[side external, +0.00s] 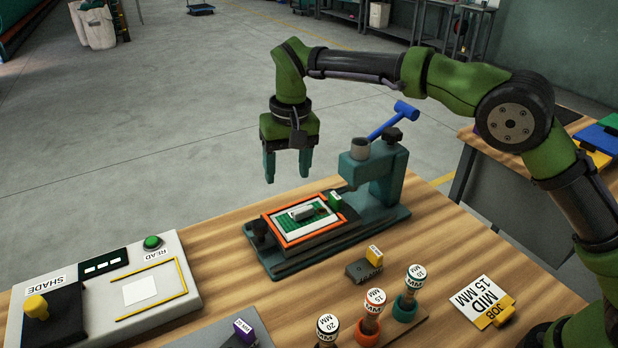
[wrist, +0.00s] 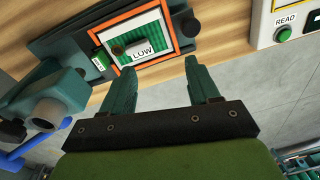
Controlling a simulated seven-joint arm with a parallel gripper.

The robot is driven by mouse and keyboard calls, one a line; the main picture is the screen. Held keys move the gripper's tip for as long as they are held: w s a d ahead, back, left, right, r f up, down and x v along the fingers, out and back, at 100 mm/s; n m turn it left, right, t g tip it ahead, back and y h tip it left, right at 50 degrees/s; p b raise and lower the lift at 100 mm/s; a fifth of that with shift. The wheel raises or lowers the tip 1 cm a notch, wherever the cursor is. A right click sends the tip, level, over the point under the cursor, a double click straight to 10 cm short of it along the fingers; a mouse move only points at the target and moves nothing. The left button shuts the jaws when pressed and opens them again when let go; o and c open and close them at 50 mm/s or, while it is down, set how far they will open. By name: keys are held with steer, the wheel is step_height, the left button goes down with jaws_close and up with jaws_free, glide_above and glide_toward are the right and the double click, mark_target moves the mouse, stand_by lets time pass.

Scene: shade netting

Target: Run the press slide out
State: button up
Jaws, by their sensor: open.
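The teal press (side external: 375,168) stands on the wooden bench, with a blue lever on top. Its slide carries an orange-rimmed frame (side external: 276,238) holding green netting in a white border, and it lies out in front of the press head. A black knob (side external: 259,231) is at the slide's outer end, and it shows in the wrist view too (wrist: 188,24). A white tag reading LOW (wrist: 143,48) sits on the netting. My gripper (side external: 288,178) is open and empty, fingers pointing down, above and beyond the slide. In the wrist view, the fingertips (wrist: 160,64) are apart from the frame.
A shade reader (side external: 100,290) with a green READ button stands at left. Several labelled MM punches (side external: 373,308) stand in front of the press. A small dark block (side external: 363,270) and a MID 15 MM job card (side external: 482,302) lie to the right. Space around my gripper is clear.

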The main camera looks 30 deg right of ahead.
steer(key=s+d+r+t+y, duration=0.1)
steer(key=s+d+r, duration=0.45)
steer(key=d, duration=0.25)
steer(key=s+d+r+m+t, duration=0.1)
steer(key=s+d, duration=0.3)
steer(key=s, duration=0.3)
steer(key=s+d+r+t, duration=0.1)
steer(key=s+d+t, duration=0.1)
steer(key=s+d, duration=0.4)
steer(key=n+t+y, duration=0.5)
steer(key=n+y, duration=0.3)
steer(key=n, duration=0.4)
glide_toward(260, 223)
steer(key=x, duration=1)
